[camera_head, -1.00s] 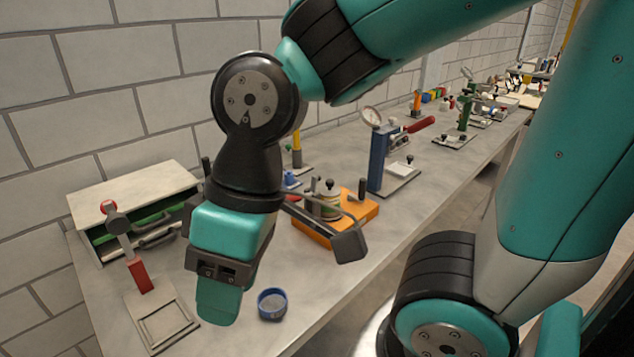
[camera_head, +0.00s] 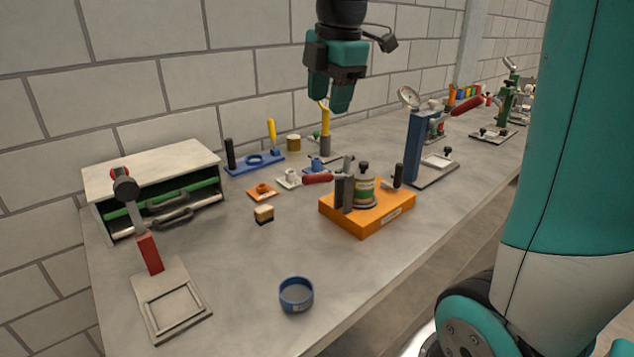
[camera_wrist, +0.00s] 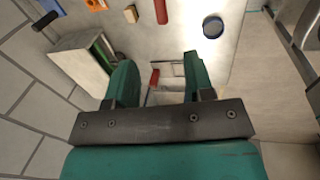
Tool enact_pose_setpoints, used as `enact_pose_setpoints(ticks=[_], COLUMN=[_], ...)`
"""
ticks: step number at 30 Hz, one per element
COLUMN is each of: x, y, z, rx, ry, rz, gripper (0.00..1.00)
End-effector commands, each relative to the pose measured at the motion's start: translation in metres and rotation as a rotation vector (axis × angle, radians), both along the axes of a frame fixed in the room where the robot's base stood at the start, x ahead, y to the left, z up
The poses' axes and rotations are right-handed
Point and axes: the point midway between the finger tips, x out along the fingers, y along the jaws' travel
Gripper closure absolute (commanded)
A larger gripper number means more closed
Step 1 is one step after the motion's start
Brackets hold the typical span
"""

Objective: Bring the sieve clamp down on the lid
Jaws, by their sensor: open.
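The sieve clamp stands on an orange base (camera_head: 367,217) in the middle of the bench in the head view. A small sieve stack with a dark-knobbed lid (camera_head: 364,171) sits on the base. Beside the stack is a dark upright clamp bracket (camera_head: 346,188), with a red handle (camera_head: 318,179) sticking out to the left. The clamp arm is hard to make out, and I see nothing clearly across the lid. My gripper (camera_head: 332,108) is open and empty, raised above and behind the clamp. In the wrist view my gripper (camera_wrist: 158,72) shows its two fingers apart.
A cabinet (camera_head: 150,170) and a red-levered frame (camera_head: 172,299) stand at left. A blue dish (camera_head: 296,294) lies near the front edge. A brush (camera_head: 264,213) lies left of the base. A blue gauge stand (camera_head: 414,145) stands to its right.

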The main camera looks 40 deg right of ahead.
Motion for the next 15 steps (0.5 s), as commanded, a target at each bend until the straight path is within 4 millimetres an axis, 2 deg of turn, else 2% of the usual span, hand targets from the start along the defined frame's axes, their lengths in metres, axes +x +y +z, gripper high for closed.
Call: enact_pose_setpoints(ticks=[5,15], x=[0.004,0.019], y=[0.001,0.002], z=[-0.028,-0.105], rx=[0.001,0.001], ry=[0.005,0.007], rz=[0.003,0.004], gripper=[0.52,0.52])
